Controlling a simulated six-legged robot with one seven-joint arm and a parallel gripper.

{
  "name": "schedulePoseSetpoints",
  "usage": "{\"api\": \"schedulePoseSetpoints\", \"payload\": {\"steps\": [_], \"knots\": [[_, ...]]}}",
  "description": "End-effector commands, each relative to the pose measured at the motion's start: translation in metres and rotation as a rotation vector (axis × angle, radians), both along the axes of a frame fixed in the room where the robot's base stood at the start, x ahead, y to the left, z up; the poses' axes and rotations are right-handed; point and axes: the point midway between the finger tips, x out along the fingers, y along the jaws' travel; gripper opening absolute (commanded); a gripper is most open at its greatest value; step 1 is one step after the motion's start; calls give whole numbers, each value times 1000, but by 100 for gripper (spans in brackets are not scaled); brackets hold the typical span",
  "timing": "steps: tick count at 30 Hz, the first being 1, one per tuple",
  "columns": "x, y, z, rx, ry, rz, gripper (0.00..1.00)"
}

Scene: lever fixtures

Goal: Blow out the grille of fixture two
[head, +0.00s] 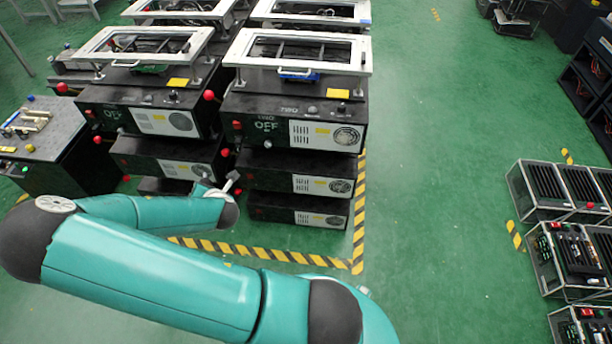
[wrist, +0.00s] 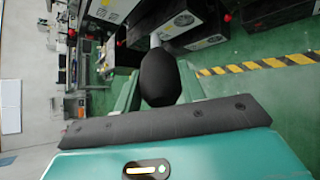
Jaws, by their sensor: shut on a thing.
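Fixture two (head: 275,124) is a black box marked TWO and OFF, in the front row in the head view. Its front has a white panel with a slotted vent and a round grille (head: 345,137). A white frame (head: 290,74) with a blue handle sits above it. In the wrist view my gripper (wrist: 158,82) is shut on a black oval blower bulb (wrist: 158,75), whose narrow end points away from the gripper. In the head view the gripper is mostly hidden behind my teal arm, low and left of fixture two, apart from the grille.
A similar fixture (head: 150,118) stands left of fixture two, with red knobs between them. More black units (head: 298,182) are stacked below. Yellow-black floor tape (head: 358,215) borders them. A side table (head: 45,135) stands at left, racks (head: 560,190) at right. Green floor between is clear.

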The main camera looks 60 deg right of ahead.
Motion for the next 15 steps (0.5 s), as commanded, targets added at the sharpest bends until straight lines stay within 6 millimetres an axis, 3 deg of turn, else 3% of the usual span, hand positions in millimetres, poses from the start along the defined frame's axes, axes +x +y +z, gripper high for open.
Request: {"api": "schedulePoseSetpoints", "payload": {"steps": [1, 6, 15], "knots": [[-12, -29, -2, -25, 15, -53, 31], [-61, -110, -11, -121, 83, -201, 31], [-175, -221, -26, -266, 237, -453, 31]]}}
